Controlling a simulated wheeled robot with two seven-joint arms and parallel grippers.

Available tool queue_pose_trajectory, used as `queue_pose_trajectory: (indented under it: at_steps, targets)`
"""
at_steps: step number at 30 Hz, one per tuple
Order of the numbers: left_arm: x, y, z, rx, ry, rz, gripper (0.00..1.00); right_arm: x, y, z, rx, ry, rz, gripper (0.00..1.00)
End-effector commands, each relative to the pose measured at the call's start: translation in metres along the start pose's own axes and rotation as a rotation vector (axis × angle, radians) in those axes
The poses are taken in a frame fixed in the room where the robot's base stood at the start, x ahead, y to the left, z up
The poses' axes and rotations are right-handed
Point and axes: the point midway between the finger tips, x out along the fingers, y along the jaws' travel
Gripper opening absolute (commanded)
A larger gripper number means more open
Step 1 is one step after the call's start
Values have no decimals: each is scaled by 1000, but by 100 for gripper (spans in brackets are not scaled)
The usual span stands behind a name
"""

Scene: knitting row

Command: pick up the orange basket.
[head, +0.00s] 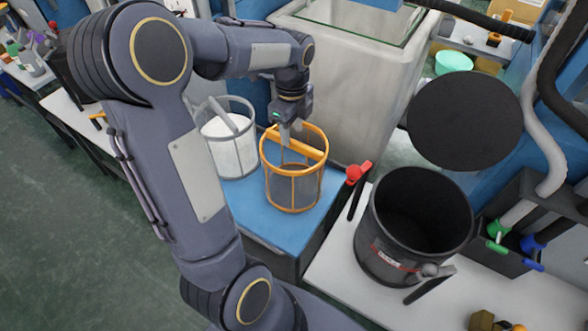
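The orange basket (293,190) stands upright on a blue-topped stand, with an orange rim, an orange crossbar handle and grey mesh sides. My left gripper (291,135) points down over the basket, its fingertips at the far-left part of the crossbar. I cannot tell whether the fingers are closed on the bar or only around it. The basket appears to rest on the blue surface. My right gripper is not in view.
A grey basket (242,158) with white contents stands close on the left. A pale tank (350,95) rises behind. A black pot (371,245) with its round lid (465,122) raised and a red-handled lever (356,176) are on the right.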

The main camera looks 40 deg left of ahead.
Motion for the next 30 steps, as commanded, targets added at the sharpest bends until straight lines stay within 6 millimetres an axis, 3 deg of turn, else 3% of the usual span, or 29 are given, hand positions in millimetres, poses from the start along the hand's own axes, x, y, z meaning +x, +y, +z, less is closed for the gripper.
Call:
queue_pose_trajectory:
  at_steps: [12,21,30]
  targets:
    - [55,3,-7,-3,0,2,39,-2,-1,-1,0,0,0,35]
    - [59,2,-8,-3,1,-2,39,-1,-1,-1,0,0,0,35]
    - [59,2,-8,-3,1,-2,0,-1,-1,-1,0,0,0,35]
